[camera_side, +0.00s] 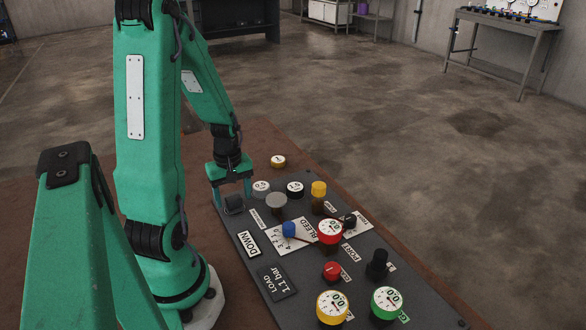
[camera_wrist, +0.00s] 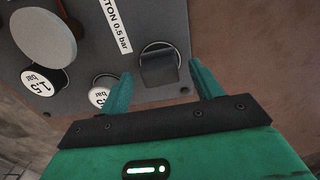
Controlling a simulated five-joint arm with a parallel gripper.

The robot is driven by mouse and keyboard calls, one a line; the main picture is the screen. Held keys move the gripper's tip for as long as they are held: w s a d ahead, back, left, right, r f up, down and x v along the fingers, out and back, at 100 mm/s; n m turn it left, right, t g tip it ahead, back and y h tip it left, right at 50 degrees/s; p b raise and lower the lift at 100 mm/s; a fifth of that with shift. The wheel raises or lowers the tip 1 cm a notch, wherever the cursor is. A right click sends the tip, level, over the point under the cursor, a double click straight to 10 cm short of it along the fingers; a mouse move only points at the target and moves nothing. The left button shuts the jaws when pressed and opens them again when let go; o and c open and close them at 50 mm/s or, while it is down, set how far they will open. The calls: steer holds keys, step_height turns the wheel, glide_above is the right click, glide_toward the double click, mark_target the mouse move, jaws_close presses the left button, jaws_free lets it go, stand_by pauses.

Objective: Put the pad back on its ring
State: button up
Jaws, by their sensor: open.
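A dark grey block (camera_side: 233,204) sits at the panel's edge below my gripper (camera_side: 232,192). In the wrist view the block (camera_wrist: 158,68) shows just beyond and between the tips of my open gripper (camera_wrist: 163,88), with nothing held. A thin pale ring line (camera_wrist: 160,43) curves around its far side. I cannot tell whether this block is the pad. A round grey disc (camera_side: 276,201) stands raised on the panel, and it fills the upper left of the wrist view (camera_wrist: 43,35).
The dark panel (camera_side: 247,262) carries several obstacles: a yellow knob (camera_side: 318,188), a blue knob (camera_side: 289,229), a red gauge (camera_side: 330,231) and a black knob (camera_side: 377,265). A yellow-rimmed disc (camera_side: 278,161) lies off the panel on the brown tabletop.

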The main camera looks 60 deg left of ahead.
mark_target(233, 198)
step_height(233, 198, up, 11)
stand_by(0.6)
steer(key=shift+f, duration=0.1)
stand_by(0.4)
steer(key=w+d+r+m+t, duration=0.1)
steer(key=d+r+m+t, duration=0.1)
steer(key=d+r+m, duration=0.3)
steer(key=w+d+r+m+t, duration=0.1)
steer(key=d+r+m+t, duration=0.2)
steer(key=d+m, duration=1)
steer(key=d+r, duration=0.2)
steer(key=d, duration=0.2)
steer(key=shift+w+d+r+t, duration=0.2)
steer(key=shift+d+r+t, duration=0.05)
steer(key=shift+r+t, duration=0.1)
